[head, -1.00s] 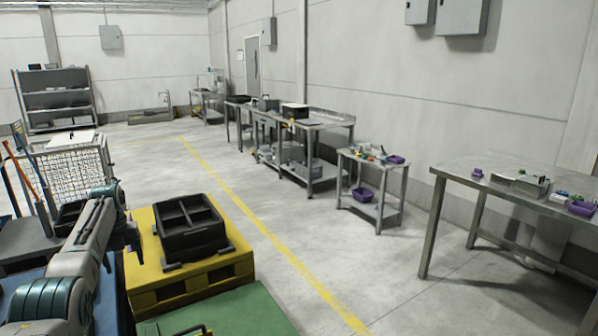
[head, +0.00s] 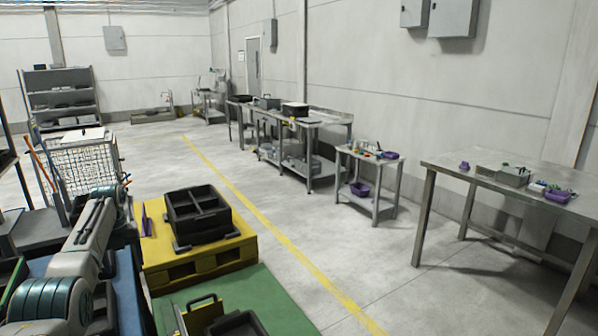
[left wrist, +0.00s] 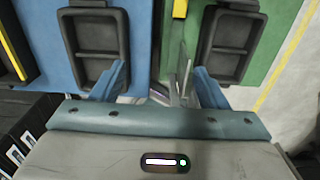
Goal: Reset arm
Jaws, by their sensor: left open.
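My left arm (head: 82,250) comes in from the left in the head view, bent over the blue surface. Its fingertips are hard to make out there. In the left wrist view my left gripper (left wrist: 160,84) is open, with its two blue fingers apart. Nothing is held between them. Below the fingers lie the edges of a blue surface (left wrist: 145,40) and a green surface (left wrist: 256,55), with a black tray on each side. My right gripper is not in view.
A black divided crate (head: 197,213) sits on a yellow pallet (head: 205,262). The green platform (head: 275,310) in front carries dark trays. A wire cage (head: 88,165) stands at left. Steel tables (head: 490,170) line the right wall. The floor around the yellow line is clear.

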